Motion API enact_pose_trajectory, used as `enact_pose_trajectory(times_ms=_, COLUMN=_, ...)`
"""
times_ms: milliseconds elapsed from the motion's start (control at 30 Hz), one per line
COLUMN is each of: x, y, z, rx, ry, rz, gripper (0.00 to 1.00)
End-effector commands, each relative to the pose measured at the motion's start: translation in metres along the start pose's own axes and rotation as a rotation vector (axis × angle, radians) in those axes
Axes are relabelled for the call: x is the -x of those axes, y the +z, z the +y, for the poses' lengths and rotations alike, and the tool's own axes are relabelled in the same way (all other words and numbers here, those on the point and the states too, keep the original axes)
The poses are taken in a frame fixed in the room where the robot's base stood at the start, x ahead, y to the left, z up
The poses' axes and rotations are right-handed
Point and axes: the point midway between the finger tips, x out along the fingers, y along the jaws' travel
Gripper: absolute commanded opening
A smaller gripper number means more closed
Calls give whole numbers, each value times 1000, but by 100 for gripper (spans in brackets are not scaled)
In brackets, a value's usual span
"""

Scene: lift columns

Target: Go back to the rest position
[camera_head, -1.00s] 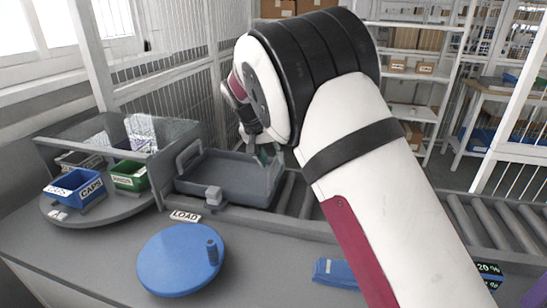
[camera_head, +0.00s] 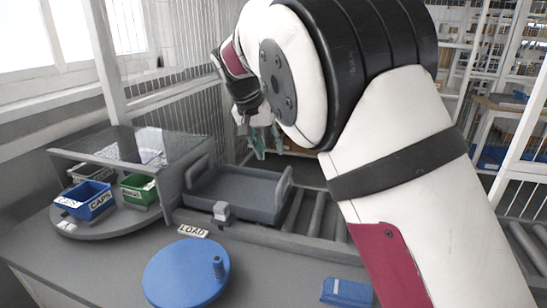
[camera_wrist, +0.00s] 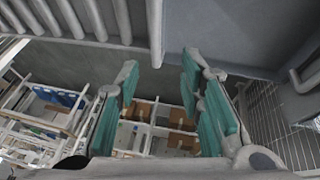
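My gripper (camera_head: 262,139) hangs above the far end of the grey tray in the head view, partly hidden behind my own arm. In the wrist view my gripper (camera_wrist: 165,112) shows its green finger pads well apart, with nothing between them. The grey tray (camera_head: 236,211) stands on the rollers behind the LOAD label and looks empty. My gripper is apart from it. My white and dark red arm covers the right half of the head view.
A blue round disc (camera_head: 186,273) with a knob lies on the grey counter. A turntable (camera_head: 122,220) at left holds a blue CAPS bin (camera_head: 88,201) and a green bin (camera_head: 139,189) behind a clear guard. A blue packet (camera_head: 346,292) lies at the front. Rollers (camera_head: 318,213) run right.

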Motion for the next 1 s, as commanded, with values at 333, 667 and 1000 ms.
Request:
enact_pose_trajectory(times_ms=333, x=9, y=0, z=0, rx=0, ry=0, rz=0, gripper=35)
enact_pose_trajectory(times_ms=667, x=21, y=2, z=34, rx=-8, ry=-25, rz=-24, gripper=35)
enact_pose_trajectory(times_ms=1000, x=62, y=37, z=142, rx=-2, ry=-120, rz=-90, gripper=35)
